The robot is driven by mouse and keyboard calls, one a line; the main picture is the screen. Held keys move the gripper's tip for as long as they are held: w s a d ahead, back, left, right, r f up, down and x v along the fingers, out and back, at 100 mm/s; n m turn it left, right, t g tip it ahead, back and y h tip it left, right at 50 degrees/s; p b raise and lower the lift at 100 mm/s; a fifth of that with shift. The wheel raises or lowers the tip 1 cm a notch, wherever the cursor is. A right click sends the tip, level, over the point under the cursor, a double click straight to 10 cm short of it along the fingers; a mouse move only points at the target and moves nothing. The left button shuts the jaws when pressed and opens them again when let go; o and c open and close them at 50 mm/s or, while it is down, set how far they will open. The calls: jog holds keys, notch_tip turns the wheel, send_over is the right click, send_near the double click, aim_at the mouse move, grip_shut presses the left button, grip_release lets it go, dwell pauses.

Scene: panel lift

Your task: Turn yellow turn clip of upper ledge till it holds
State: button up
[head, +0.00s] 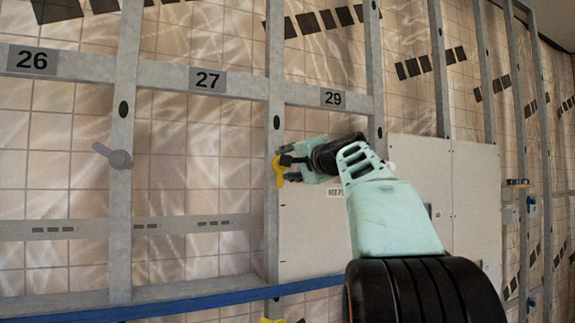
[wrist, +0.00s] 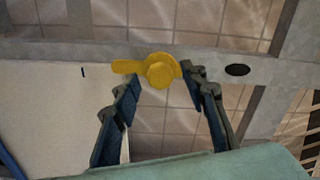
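The yellow turn clip (head: 279,172) sits on the grey upright left of a pale panel (head: 310,235). In the wrist view the clip (wrist: 160,70) has a round hub, with its longer wing pointing left along the grey beam, not across the panel (wrist: 50,110). My gripper (head: 287,168) is at the clip. In the wrist view my gripper (wrist: 161,80) is open, with one finger on each side of the hub. The right fingertip is close to the hub's right edge; I cannot tell whether either finger touches.
Another yellow piece (head: 272,320) shows at the bottom edge. A blue rail (head: 200,304) runs low across the front. A grey clip (head: 118,157) is on an upright to the left. A second pale panel (head: 474,200) stands right of my arm.

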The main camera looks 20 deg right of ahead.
jog(key=s, duration=1.2)
jog(key=shift+d, duration=0.2)
jog(key=shift+a, duration=0.1)
